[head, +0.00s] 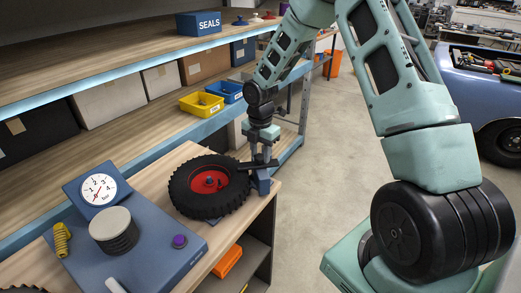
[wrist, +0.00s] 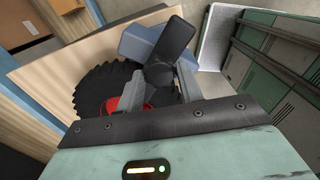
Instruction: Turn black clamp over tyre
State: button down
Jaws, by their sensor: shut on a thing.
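The tyre (head: 184,190) is black and knobbly with a red hub (head: 208,181). It lies flat on the wooden bench top, and part of it shows in the wrist view (wrist: 92,88). The black clamp (head: 270,163) is a dark bar on top of a blue post (head: 263,184) at the tyre's right side. Its left end appears to reach the tyre's right edge. My gripper (head: 258,157) points down and is shut on the black clamp, which shows between the fingers in the wrist view (wrist: 172,48). The fingers hide part of the clamp and hub.
A blue base plate (head: 150,258) with a pressure gauge (head: 99,189), a grey round pad (head: 112,222) and a purple knob (head: 180,241) lies left of the tyre. Shelves with yellow (head: 202,103) and blue bins stand behind. Open floor lies to the right.

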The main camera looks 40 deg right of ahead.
aim_at(260, 156)
jog(key=shift+w+r+n, duration=0.1)
jog(key=shift+n, duration=0.4)
jog(key=c, duration=0.9)
grip_release()
jog(key=shift+c, duration=0.2)
notch_tip(260, 156, up, 17)
jog(key=b, duration=0.3)
jog(key=shift+r+b, duration=0.15)
jog(key=shift+b, duration=0.2)
